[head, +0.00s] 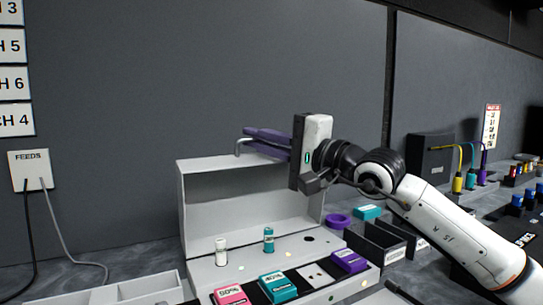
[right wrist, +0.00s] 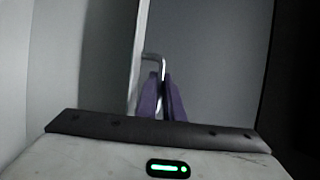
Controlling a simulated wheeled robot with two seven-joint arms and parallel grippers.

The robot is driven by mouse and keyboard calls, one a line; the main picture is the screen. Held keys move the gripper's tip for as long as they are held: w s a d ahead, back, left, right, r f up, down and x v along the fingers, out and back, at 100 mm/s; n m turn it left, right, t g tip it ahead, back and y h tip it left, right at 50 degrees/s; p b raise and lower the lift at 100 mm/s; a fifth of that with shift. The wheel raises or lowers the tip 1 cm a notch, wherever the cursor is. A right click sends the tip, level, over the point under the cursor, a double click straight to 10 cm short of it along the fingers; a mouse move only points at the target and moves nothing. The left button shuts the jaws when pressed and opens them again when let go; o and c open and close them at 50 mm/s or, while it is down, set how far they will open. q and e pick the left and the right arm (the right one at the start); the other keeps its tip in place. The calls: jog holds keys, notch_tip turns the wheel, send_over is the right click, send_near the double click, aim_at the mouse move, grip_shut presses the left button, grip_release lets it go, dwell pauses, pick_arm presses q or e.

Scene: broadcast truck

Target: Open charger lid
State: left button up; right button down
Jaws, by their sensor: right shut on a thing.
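The charger (head: 200,282) is a light grey unit on the counter at the lower middle of the head view. Its lid (head: 235,194) stands raised, about upright, at the back. A bent metal handle (head: 239,147) is at the lid's top edge; it also shows in the right wrist view (right wrist: 152,57). My right gripper (head: 252,141) comes from the right with its purple fingers shut on the handle. Its body hides part of the lid's upper right corner. A white cylinder (head: 221,252) and a teal cylinder (head: 268,240) stand upright in the charger. My left gripper is out of view.
Pink (head: 230,295), teal (head: 277,287) and purple (head: 348,261) packs lie along the charger's front.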

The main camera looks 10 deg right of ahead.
jog(key=shift+a, duration=0.1)
jog(key=c, duration=2.2)
grip_release()
jog(key=v, duration=1)
jog(key=shift+s+f+b, duration=0.1)
jog(key=shift+b, duration=0.25)
